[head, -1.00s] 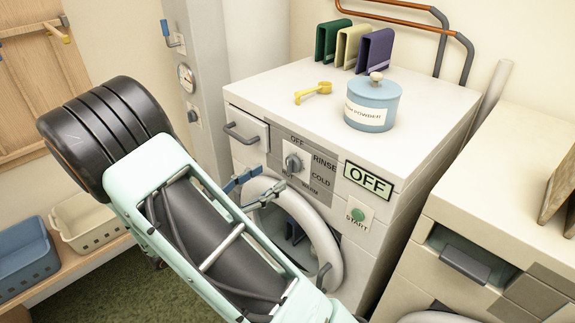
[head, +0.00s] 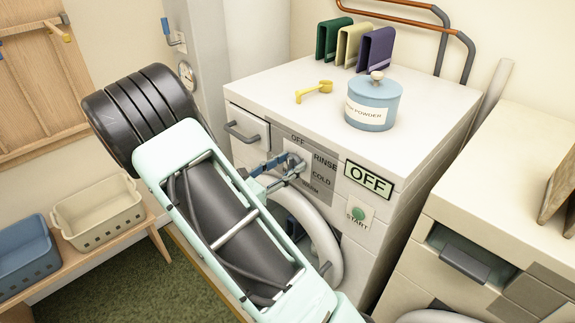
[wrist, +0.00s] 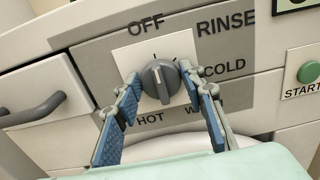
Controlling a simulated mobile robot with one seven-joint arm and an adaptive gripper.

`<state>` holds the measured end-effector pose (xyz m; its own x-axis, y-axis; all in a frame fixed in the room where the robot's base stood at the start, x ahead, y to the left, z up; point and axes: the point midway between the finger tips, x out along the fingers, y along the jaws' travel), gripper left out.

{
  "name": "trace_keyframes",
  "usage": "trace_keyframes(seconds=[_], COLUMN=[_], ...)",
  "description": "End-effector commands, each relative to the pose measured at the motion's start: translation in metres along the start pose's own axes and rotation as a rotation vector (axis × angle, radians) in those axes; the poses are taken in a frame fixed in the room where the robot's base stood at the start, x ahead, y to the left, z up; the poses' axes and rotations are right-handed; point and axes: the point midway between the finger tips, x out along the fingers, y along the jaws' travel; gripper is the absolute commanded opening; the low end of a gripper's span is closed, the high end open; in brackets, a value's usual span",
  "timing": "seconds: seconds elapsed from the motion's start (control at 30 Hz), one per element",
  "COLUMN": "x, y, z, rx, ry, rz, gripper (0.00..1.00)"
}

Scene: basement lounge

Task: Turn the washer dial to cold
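The washer dial (wrist: 160,80) is a grey round knob with a raised grip bar on a white plate. Its pale mark points up, roughly towards OFF. Labels OFF, RINSE, COLD (wrist: 224,67), WARM and HOT ring it. My gripper (wrist: 161,84) is open, with one blue-padded finger to the left of the dial and one to the right. Gaps show between the fingers and the knob; how deep they reach is unclear. In the head view, my gripper (head: 280,168) is at the washer front (head: 375,235), partly covering the dial. The washer's display (head: 368,181) reads OFF.
A green START button (head: 358,213) is right of the dial. A drawer handle (head: 241,133) protrudes to its left, and the round door (head: 322,240) lies below. A blue powder jar (head: 372,112) and yellow scoop (head: 314,91) stand on top.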

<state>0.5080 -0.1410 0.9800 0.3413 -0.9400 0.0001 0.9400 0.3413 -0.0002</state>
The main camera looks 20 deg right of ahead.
Motion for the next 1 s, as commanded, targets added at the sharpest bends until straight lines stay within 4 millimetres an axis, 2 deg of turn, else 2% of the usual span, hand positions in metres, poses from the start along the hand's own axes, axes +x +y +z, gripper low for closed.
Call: trace_keyframes(seconds=[0.03, 0.17, 0.2, 0.57, 1.0], x=[-0.0001, -0.0002, -0.0003, -0.0007, -0.0009], y=[0.0001, 0.0001, 0.0001, 0.0001, -0.0017], z=[0.0001, 0.0001, 0.0001, -0.0017, -0.005], rx=[0.0, 0.0, 0.0, 0.08, 0.445], ry=[0.0, 0.0, 0.0, 0.0, 0.0], rz=[0.0, 0.0, 0.0, 0.001, 0.001], gripper=[0.28, 0.13, 0.13, 0.13, 0.13])
